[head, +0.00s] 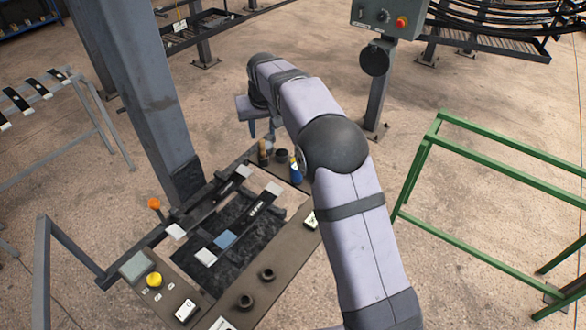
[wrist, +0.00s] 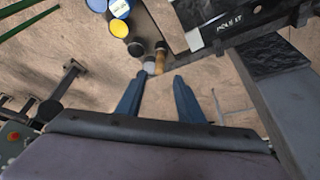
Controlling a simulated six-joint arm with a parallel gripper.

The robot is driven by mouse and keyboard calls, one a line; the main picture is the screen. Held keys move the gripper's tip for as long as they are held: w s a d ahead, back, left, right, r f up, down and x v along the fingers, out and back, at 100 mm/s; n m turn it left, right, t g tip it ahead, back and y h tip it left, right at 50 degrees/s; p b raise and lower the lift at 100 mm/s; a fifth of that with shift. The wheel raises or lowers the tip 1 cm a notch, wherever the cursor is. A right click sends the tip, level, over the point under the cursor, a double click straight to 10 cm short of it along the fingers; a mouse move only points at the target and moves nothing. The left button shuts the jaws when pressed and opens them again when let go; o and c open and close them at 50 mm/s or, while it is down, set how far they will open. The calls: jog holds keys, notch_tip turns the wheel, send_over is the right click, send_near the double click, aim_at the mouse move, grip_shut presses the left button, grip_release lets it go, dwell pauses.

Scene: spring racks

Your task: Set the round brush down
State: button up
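The round brush (head: 263,152) appears to stand upright at the far corner of the bench, with a tan upper part and a dark lower part. In the wrist view, what looks like the same brush (wrist: 160,57) shows just beyond my fingertips, with a small grey round end beside it. My gripper (head: 261,130) hangs past the far edge of the bench, with the brush below it in the picture. In the wrist view my gripper (wrist: 159,77) has its two blue-grey fingers wide apart, with nothing clearly between them.
A dark cup (head: 281,156) and a blue can (head: 296,172) stand beside the brush; a yellow-topped can (wrist: 120,28) shows in the wrist view. The bench (head: 285,237) carries dark strips and buttons. A grey post (head: 150,100) rises left. A control box (head: 388,18) stands behind.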

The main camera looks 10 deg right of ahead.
jog(key=s+d+f+g, duration=0.1)
jog(key=s+d, duration=0.3)
jog(key=s, duration=0.9)
jog(key=s+d+f+m+g, duration=0.1)
jog(key=s+d+f, duration=0.3)
jog(key=s, duration=0.9)
jog(key=s+d+f+g, duration=0.2)
jog(key=s+d+f, duration=0.1)
jog(key=s, duration=1)
jog(key=shift+s+d+g+h, duration=0.25)
jog(key=shift+d+g+h, duration=0.05)
jog(key=shift+d, duration=0.2)
jog(key=shift+f, duration=0.1)
